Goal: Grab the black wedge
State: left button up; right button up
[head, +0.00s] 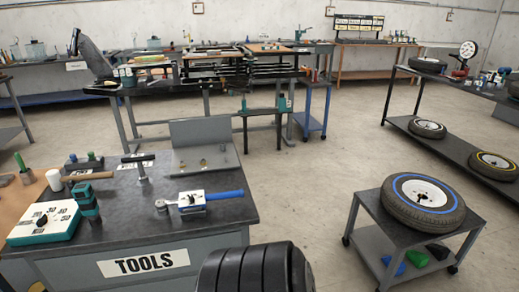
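A small black wedge (438,251) appears to lie on the lower shelf of the small cart at the right in the head view. It is dark, small and partly shaded by the cart, so its shape is hard to make out. A green wedge (417,258) lies just left of it, and a blue wedge (397,267) lies further left near the shelf's front edge. Neither my left nor my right gripper can be made out in this view.
A tyre with a blue ring (424,194) lies on the cart's top (382,223), above the wedges. The cart legs frame the lower shelf (371,247). A tools bench (229,209) stands left. Open floor (318,185) lies between bench and cart.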

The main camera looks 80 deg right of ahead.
aim_at(440, 252)
jog(key=z, duration=4.35)
jog(key=i+l+u, duration=0.15)
jog(key=u, duration=1.05)
jog(key=i+l+u, duration=0.2)
jog(key=l+u, duration=0.15)
jog(key=l, duration=0.4)
jog(key=i+l+u, duration=0.1)
jog(key=l+u, duration=0.3)
jog(key=l, duration=0.35)
jog(key=l+u, duration=0.35)
jog(key=l, duration=0.4)
